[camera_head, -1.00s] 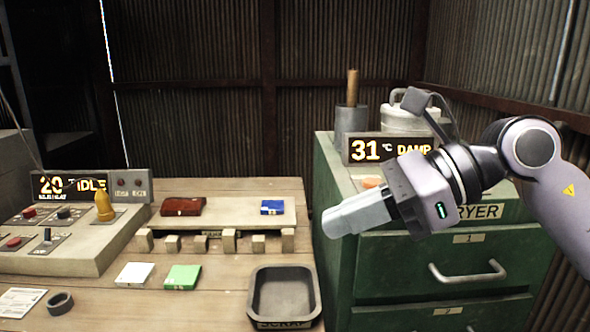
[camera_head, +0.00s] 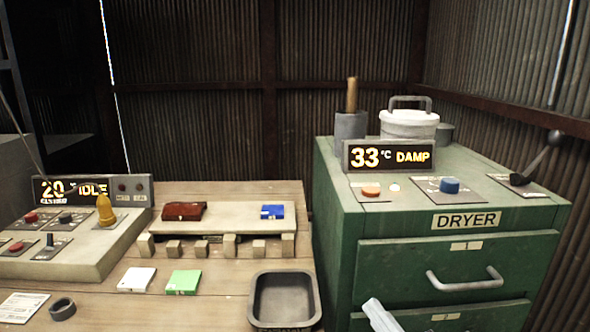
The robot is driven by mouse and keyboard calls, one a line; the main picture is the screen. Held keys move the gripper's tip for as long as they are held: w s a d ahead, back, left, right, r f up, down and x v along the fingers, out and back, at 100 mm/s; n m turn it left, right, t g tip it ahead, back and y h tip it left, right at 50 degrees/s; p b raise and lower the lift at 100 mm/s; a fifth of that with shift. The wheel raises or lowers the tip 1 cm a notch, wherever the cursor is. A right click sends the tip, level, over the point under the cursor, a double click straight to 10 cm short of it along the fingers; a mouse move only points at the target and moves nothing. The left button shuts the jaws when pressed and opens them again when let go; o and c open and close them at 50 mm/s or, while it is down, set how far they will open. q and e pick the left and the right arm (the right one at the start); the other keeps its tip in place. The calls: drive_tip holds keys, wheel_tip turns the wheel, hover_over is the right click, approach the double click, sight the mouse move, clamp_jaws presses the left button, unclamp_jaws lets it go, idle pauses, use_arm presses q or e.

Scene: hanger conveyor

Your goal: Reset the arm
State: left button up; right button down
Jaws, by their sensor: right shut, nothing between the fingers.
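The tip of my right gripper (camera_head: 379,316) shows at the bottom edge, in front of the dryer's lower drawer. Its pale fingers are together with nothing seen between them, and the rest of the arm is out of view. My left gripper is not in view. The green dryer cabinet (camera_head: 343,250) stands at the right. Its display (camera_head: 388,156) reads 33 °C DAMP. On its top are an orange button (camera_head: 371,191), a blue knob (camera_head: 449,185) and a lever (camera_head: 538,160) tilted up to the right.
The wooden table (camera_head: 215,312) holds a dark tray (camera_head: 316,291), a white block (camera_head: 136,280), a green block (camera_head: 180,282) and a dark ring (camera_head: 62,309). A rack (camera_head: 222,222) carries a red-brown block (camera_head: 184,211) and a blue block (camera_head: 272,212). A control panel (camera_head: 85,265) is at left.

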drive_tip(key=s+d+f+m+g+h, duration=0.2)
drive_tip(key=s+f+m+g+h, duration=0.1)
drive_tip(key=f, duration=0.6)
drive_tip(key=s+d+f+m+g+h, duration=0.2)
drive_tip(key=s+f+m+h, duration=0.1)
drive_tip(key=s+f+m, duration=0.3)
drive_tip(key=s+d+f+m+g+h, duration=0.2)
drive_tip(key=s+f, duration=0.6)
drive_tip(key=f, duration=0.4)
drive_tip(key=d+m+g, duration=0.1)
drive_tip(key=m, duration=0.1)
drive_tip(key=shift+s+m+g+h+p, duration=0.25)
drive_tip(key=shift+m+g+h+p, duration=0.05)
drive_tip(key=shift+h+p, duration=0.1)
